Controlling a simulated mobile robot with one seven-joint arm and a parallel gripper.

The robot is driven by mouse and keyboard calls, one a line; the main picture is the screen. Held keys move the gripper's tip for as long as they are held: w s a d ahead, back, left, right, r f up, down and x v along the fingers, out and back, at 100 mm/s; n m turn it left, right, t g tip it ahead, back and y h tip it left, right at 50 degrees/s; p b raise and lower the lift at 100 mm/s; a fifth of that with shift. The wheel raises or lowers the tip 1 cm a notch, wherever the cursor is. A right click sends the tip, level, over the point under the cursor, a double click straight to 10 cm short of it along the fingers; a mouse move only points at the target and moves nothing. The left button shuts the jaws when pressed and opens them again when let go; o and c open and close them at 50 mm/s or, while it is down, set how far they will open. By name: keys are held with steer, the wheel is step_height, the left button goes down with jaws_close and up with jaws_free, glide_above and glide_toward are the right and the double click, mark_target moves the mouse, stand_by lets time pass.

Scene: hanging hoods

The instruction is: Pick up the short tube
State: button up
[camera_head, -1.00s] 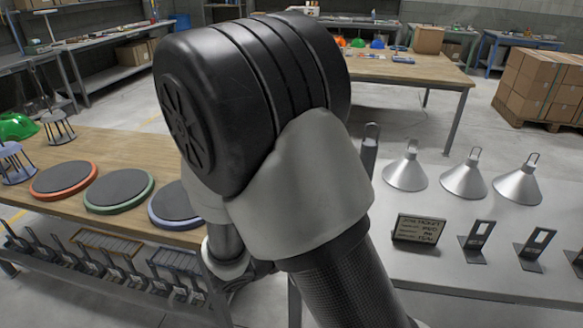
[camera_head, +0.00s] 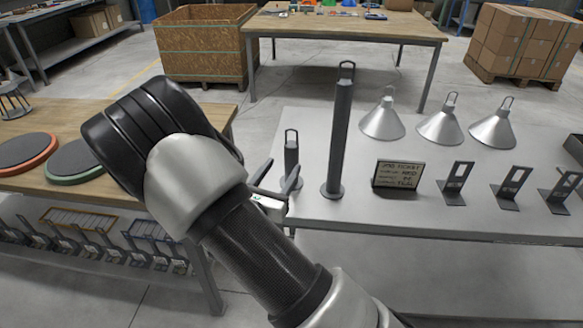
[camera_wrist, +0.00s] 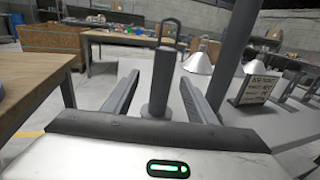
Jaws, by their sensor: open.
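The short tube (camera_head: 291,160) is a dark grey cylinder with a round base and a wire loop on top. It stands upright near the left edge of the light grey table (camera_head: 450,212). My gripper (camera_head: 279,176) is open just in front of the tube, its fingers pointing toward it. In the wrist view the short tube (camera_wrist: 161,82) stands upright in line with the gap between the open fingers (camera_wrist: 160,88). I cannot tell whether its shaft is between the fingertips or just beyond them. A tall tube (camera_head: 340,135) stands close to its right.
Silver cone hoods (camera_head: 440,126), a job ticket sign (camera_head: 398,175) and several dark slotted brackets (camera_head: 508,186) stand to the right on the grey table. A wooden table (camera_head: 60,130) with round pads is at left. A gap separates the two tables.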

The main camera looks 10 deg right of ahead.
mark_target(289, 161)
steer(key=shift+d+b+x, duration=0.15)
steer(key=shift+b+x, duration=0.1)
steer(key=shift+x, duration=1.3)
steer(key=shift+d+b+x, duration=0.15)
steer(key=shift+b+x, duration=0.1)
steer(key=shift+x, duration=1.35)
steer(key=shift+s, duration=0.2)
steer(key=shift+c, duration=0.3)
steer(key=shift+r, duration=0.1)
jaws_close()
